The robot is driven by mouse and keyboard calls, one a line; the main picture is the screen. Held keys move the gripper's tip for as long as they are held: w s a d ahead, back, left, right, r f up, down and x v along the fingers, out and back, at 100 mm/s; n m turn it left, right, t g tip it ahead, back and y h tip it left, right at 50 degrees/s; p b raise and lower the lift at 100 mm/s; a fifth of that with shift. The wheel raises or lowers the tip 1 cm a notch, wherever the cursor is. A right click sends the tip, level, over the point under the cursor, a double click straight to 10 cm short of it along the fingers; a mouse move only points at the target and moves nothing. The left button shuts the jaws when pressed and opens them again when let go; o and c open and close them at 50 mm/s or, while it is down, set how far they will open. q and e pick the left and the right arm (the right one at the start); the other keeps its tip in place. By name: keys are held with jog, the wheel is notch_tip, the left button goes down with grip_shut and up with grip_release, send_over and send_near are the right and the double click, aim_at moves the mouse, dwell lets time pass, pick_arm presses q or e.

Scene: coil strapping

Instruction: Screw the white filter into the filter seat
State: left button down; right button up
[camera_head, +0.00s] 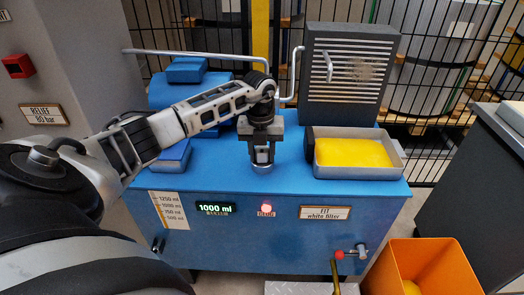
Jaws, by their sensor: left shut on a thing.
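My left gripper (262,157) points straight down over the front middle of the blue machine top (215,178). It is shut on a small pale piece between its fingers, which looks like the white filter; the fingers and wrist cover most of it. The filter seat is not clearly visible; the gripper hides the spot below it, and I cannot tell whether the piece touches a seat. A sign on the machine front reads "FIT white filter" (325,213). My right gripper is not in view.
A grey tray with yellow contents (397,171) stands right of the gripper. A grey louvred box (347,75) and a bent pipe (200,53) stand behind. The front panel has a lit "1000 ml" display (215,208) and a red lamp (266,207). An orange bin (425,265) is lower right.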

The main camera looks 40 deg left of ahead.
pick_arm(q)
jog(key=m, duration=0.2)
jog(key=m+b, duration=0.1)
jog(key=m, duration=0.1)
jog(key=shift+a+m, duration=0.2)
jog(key=shift+m, duration=0.1)
jog(key=m, duration=0.3)
jog(key=shift+a, duration=0.1)
jog(key=shift+m, duration=0.3)
jog(key=shift+m+b, duration=0.4)
jog(key=shift+m, duration=0.1)
jog(key=m+b, duration=0.1)
jog(key=m, duration=0.4)
jog(key=shift+w+a, duration=0.1)
jog(key=shift+a, duration=0.05)
jog(key=shift+m, duration=0.9)
